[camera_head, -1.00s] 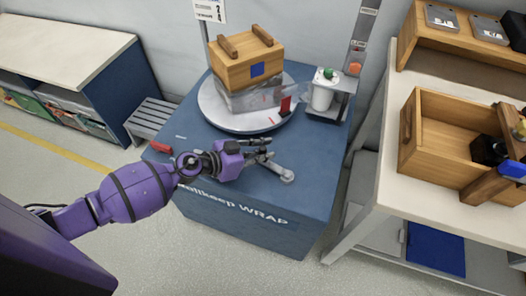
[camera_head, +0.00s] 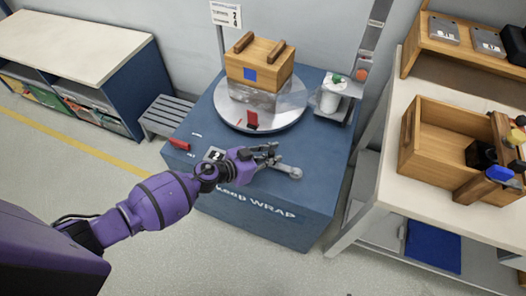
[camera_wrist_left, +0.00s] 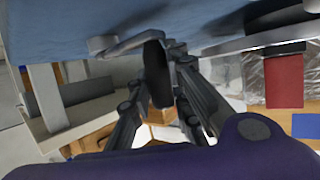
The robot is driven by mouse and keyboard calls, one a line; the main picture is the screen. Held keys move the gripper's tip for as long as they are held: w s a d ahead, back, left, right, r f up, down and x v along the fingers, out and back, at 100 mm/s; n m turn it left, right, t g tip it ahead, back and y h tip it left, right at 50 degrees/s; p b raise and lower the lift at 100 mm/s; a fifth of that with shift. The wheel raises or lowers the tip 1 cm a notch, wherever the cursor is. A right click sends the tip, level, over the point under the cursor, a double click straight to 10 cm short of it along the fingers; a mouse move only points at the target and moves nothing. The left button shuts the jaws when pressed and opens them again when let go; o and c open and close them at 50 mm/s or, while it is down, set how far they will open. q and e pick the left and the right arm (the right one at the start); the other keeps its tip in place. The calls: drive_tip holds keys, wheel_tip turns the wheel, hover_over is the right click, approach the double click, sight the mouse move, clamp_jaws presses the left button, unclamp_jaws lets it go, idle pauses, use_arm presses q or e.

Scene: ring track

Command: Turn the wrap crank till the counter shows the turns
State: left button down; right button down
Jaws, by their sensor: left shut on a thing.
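The wrap crank (camera_head: 283,168) is a grey arm on top of the blue wrap machine (camera_head: 262,210), near its front edge. My left gripper (camera_head: 268,154) is shut on the crank's handle, at the arm's left end. In the left wrist view the dark upright handle (camera_wrist_left: 157,72) stands between the fingers (camera_wrist_left: 162,95), with the crank arm (camera_wrist_left: 128,46) beside it. The counter (camera_head: 226,15) is a white sign on a post behind; its small digits look like 2 over 6, not surely readable. My right gripper is out of view.
A wooden crate (camera_head: 257,62) in clear film rides on the round turntable (camera_head: 290,118), with a red flap (camera_head: 252,121) at its front. A film roll (camera_head: 331,94) stands right. A grey slatted stool (camera_head: 168,116) and a workbench (camera_head: 368,205) flank the machine.

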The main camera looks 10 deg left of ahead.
use_arm(q)
drive_tip(key=shift+s, duration=0.1)
drive_tip(key=c, duration=2)
unclamp_jaws()
drive_tip(key=o, duration=0.4)
drive_tip(key=shift+w+d+f, duration=0.1)
drive_tip(key=shift+w+d, duration=0.05)
drive_tip(key=shift+w, duration=0.15)
drive_tip(key=shift+s, duration=0.1)
drive_tip(key=v, duration=1.2)
drive_tip(key=shift+r, duration=0.2)
